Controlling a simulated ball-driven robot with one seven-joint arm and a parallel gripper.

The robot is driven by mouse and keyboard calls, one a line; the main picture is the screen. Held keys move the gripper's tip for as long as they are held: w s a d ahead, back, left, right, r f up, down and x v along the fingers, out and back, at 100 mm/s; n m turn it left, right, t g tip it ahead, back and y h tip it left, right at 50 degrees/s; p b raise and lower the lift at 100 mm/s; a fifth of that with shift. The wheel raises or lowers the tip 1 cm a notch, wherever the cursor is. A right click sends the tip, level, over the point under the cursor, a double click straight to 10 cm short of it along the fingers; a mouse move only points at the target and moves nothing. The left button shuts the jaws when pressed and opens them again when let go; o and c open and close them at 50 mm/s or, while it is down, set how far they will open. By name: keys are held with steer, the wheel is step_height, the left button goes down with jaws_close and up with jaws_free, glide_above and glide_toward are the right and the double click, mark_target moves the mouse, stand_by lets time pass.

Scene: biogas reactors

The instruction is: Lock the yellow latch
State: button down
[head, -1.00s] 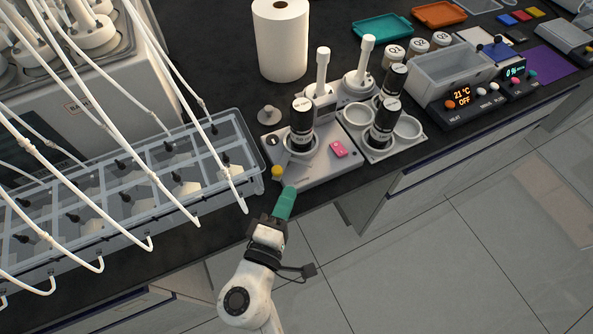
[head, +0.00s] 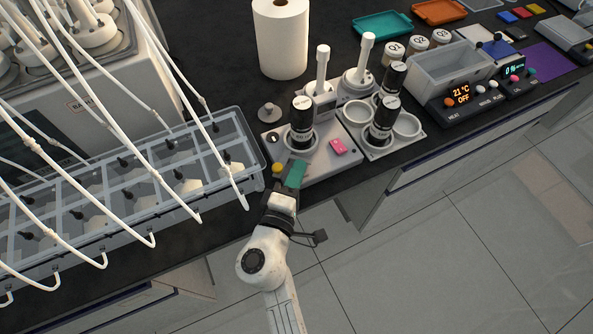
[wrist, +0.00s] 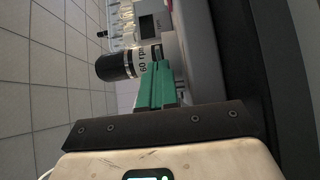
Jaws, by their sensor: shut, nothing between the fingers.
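The yellow latch knob (head: 278,170) sits at the front left corner of a grey device (head: 322,160) on the bench. A black-and-white bottle (head: 301,123) stands upright in the device's round holder; it also shows sideways in the wrist view (wrist: 118,64). My gripper (head: 296,174), with green fingers, is shut and empty just right of the yellow knob, close to the device's front edge. I cannot tell whether it touches the knob. In the wrist view the green fingers (wrist: 157,85) are together, and the yellow knob is not visible there.
A clear compartment rack (head: 258,168) with white tubes stands close on the left. A pink switch (head: 338,146) is on the device top, right of my gripper. A tray with round holders (head: 354,115) stands to the right. Open floor lies in front of the bench.

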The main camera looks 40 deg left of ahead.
mark_target(309, 164)
steer(key=shift+w+d+f+n+g+y+b, duration=0.2)
steer(key=shift+n+g+y+b, duration=0.25)
steer(key=shift+y+b, duration=0.3)
steer(key=w+n+g+y+b, duration=0.1)
steer(key=y+b, duration=0.1)
steer(key=shift+d+n+b, duration=0.1)
steer(key=shift+n+b, duration=0.25)
steer(key=shift+b, duration=0.05)
steer(key=shift+w+n+g+y+b, duration=0.15)
steer(key=shift+n+g+y+b, duration=0.2)
steer(key=shift+y, duration=0.1)
steer(key=shift+w+a+r+b, duration=0.1)
steer(key=shift+w+b, duration=0.35)
steer(key=shift+w+a+r+b, duration=0.1)
steer(key=shift+w+b, duration=0.3)
steer(key=shift+w, duration=0.15)
